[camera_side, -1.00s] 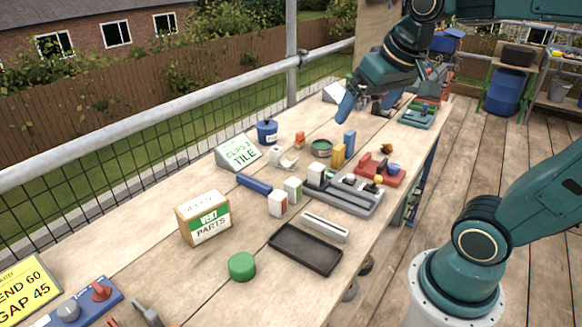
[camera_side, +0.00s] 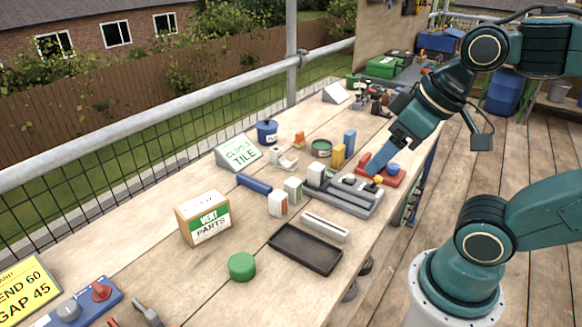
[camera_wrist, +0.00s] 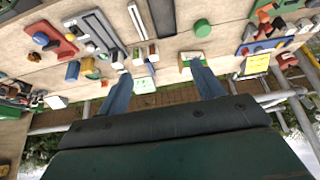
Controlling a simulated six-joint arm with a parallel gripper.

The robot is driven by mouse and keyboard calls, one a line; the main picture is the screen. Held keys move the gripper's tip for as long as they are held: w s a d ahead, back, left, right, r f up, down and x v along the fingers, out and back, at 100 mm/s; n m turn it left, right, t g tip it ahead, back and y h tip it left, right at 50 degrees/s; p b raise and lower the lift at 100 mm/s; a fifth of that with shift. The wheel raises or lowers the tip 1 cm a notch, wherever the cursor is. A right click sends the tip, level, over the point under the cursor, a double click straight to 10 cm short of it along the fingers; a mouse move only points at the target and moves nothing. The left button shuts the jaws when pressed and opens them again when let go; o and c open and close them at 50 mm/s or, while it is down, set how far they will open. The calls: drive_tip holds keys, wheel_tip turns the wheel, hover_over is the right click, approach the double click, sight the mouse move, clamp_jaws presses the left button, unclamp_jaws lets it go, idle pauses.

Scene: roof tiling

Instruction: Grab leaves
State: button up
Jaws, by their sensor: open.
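My gripper (camera_side: 376,168) is in the side view over the right edge of the bench, pointing down beside the red tray (camera_side: 394,179) with a blue ball. In the wrist view my gripper (camera_wrist: 160,68) has its two blue fingers spread wide with nothing held between them. The brown-orange leaves are not visible in the side view now; my arm covers the spot behind the red tray. A small reddish bit (camera_wrist: 35,57) left of the red tray in the wrist view may be the leaves, but it is too small to be sure.
A grey tray (camera_side: 352,200) lies just in front of my fingers. Blue and yellow blocks (camera_side: 338,157) and a green tin (camera_side: 321,147) stand to the left. A black tray (camera_side: 305,249) and a green round lid (camera_side: 242,266) lie on the near bench. Railing runs along the far side.

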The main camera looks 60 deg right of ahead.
drive_tip(key=w+d+r+m+g+h, duration=0.1)
drive_tip(key=w+d+r+m, duration=0.1)
drive_tip(key=w+d, duration=0.25)
drive_tip(key=w+d+r+m+g, duration=0.1)
drive_tip(key=w+d+r+m, duration=0.2)
drive_tip(key=w, duration=0.3)
drive_tip(key=w+d+f+m+g, duration=0.1)
drive_tip(key=w+d+m, duration=0.1)
drive_tip(key=w+d, duration=0.35)
drive_tip(key=w+d+f+m, duration=0.1)
drive_tip(key=w+d+m, duration=0.15)
drive_tip(key=d, duration=0.65)
drive_tip(key=w+d+f+m+g, duration=0.1)
drive_tip(key=d+f+m, duration=0.15)
drive_tip(key=d, duration=0.55)
drive_tip(key=w+d+f+m+g, duration=0.1)
drive_tip(key=d+f+m, duration=0.1)
drive_tip(key=d+f, duration=0.35)
drive_tip(key=s+d+f+m, duration=0.2)
drive_tip(key=d+f, duration=0.3)
drive_tip(key=d, duration=0.3)
drive_tip(key=s+d+f+m+y, duration=0.1)
drive_tip(key=s+d+f, duration=0.3)
drive_tip(key=d, duration=0.5)
drive_tip(key=shift+s+d+f+m+g, duration=0.15)
drive_tip(key=shift+d+f+m+g, duration=0.15)
drive_tip(key=shift+f+m, duration=0.4)
drive_tip(key=shift+a, duration=0.1)
drive_tip(key=shift+f, duration=4.25)
